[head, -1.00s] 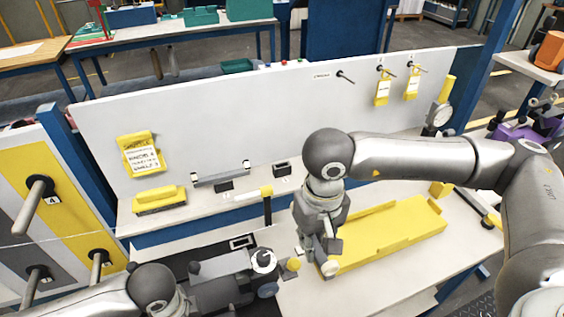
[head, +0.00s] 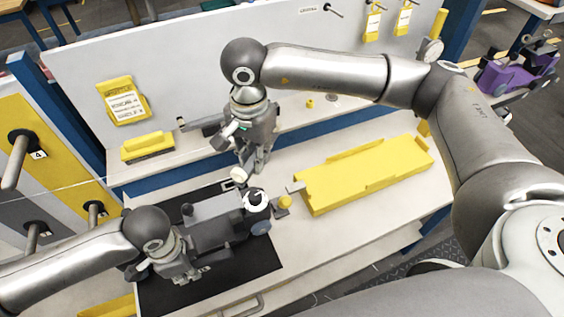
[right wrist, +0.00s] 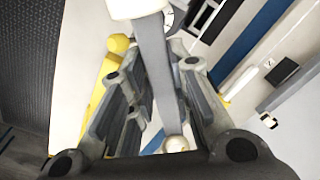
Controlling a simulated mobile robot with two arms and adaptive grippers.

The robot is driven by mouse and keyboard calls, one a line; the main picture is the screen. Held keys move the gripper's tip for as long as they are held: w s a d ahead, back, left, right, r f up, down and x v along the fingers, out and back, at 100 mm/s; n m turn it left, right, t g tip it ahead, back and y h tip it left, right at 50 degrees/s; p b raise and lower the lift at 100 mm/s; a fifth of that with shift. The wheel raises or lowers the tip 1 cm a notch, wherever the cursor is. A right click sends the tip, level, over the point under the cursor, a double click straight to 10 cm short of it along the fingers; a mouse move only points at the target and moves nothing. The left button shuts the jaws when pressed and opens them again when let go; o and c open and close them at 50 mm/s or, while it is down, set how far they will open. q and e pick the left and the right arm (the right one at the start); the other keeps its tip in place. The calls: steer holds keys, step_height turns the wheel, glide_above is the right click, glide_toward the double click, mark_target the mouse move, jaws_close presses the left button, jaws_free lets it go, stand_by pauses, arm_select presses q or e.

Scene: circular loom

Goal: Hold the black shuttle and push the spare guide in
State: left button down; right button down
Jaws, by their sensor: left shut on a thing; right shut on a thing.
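The black shuttle (head: 215,232) lies on a black mat (head: 160,298), with a black-and-white ring and a yellow knob (head: 285,202) at its right end. My left gripper (head: 190,268) is shut on the shuttle's near side; its fingertips are partly hidden. My right gripper (head: 250,160) is above and behind the shuttle, apart from it. In the right wrist view my right gripper (right wrist: 160,85) is shut on a grey bar with cream ends, seemingly the spare guide (right wrist: 155,65). Its cream end (head: 238,174) shows just behind the shuttle in the head view; whether it touches is unclear.
A long yellow tray (head: 365,175) lies on the table to the right. A yellow block (head: 148,147) sits on the back ledge below a white panel (head: 190,70). Pegs stick out from the board at left. The table front right of the mat is clear.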

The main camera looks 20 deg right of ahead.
steer(key=w+a+m, duration=0.5)
steer(key=a+m, duration=0.2)
steer(key=m, duration=0.1)
step_height(320, 180, down, 7)
steer(key=shift+w, duration=0.15)
stand_by(0.4)
steer(key=shift+f, duration=0.1)
stand_by(0.7)
steer(key=shift+f, duration=0.9)
steer(key=shift+f, duration=0.1)
steer(key=shift+f, duration=1.2)
steer(key=c, duration=1.7)
jaws_free()
steer(key=shift+f, duration=0.15)
steer(key=shift+c, duration=0.2)
steer(key=o, duration=0.5)
